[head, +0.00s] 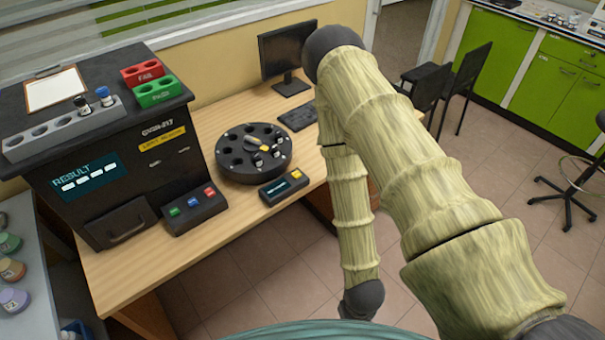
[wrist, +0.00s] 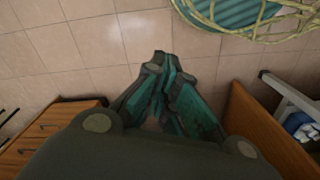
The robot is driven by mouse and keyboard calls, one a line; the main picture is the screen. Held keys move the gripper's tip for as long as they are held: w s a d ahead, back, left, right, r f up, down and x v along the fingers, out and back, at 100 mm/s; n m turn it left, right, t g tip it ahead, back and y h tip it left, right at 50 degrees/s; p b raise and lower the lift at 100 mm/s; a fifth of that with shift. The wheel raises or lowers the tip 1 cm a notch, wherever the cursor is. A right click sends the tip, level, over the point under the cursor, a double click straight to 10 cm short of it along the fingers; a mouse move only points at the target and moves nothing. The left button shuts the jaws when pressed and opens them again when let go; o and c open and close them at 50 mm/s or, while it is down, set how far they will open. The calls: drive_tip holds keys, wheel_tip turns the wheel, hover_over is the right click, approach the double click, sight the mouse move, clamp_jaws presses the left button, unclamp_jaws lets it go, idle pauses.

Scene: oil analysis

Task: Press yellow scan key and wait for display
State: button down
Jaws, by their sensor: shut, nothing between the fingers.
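The yellow scan key (head: 296,174) is a small yellow button on the right end of a small dark scanner unit (head: 270,200) near the desk's front edge. The unit has a small lit teal display (head: 276,187), whose text is too small to read. In the wrist view my gripper (wrist: 160,60) is shut and empty, above the tiled floor. The scan key is not seen there. In the head view my arm hangs right of the desk, and my gripper is not visible.
A black round carousel (head: 235,173) stands behind the scanner. Left are a control box (head: 193,220) with green, blue and red buttons and a black analyser (head: 120,165) reading RESULT. A monitor (head: 285,50) and keyboard (head: 297,116) are at the back.

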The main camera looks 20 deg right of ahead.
drive_tip(key=shift+w, duration=0.1)
wheel_tip(320, 180, up, 24)
drive_tip(key=m+t+y+b, duration=0.3)
drive_tip(key=t+y+b, duration=0.1)
drive_tip(key=t+b, duration=0.5)
hover_over(299, 173)
drive_tip(key=shift+w+f+g+b, duration=0.15)
drive_tip(key=shift+f+g+b, duration=0.05)
drive_tip(key=shift+g+b, duration=0.2)
drive_tip(key=shift+f+b, duration=2.9)
drive_tip(key=shift+f, duration=1.55)
drive_tip(key=shift+f, duration=0.15)
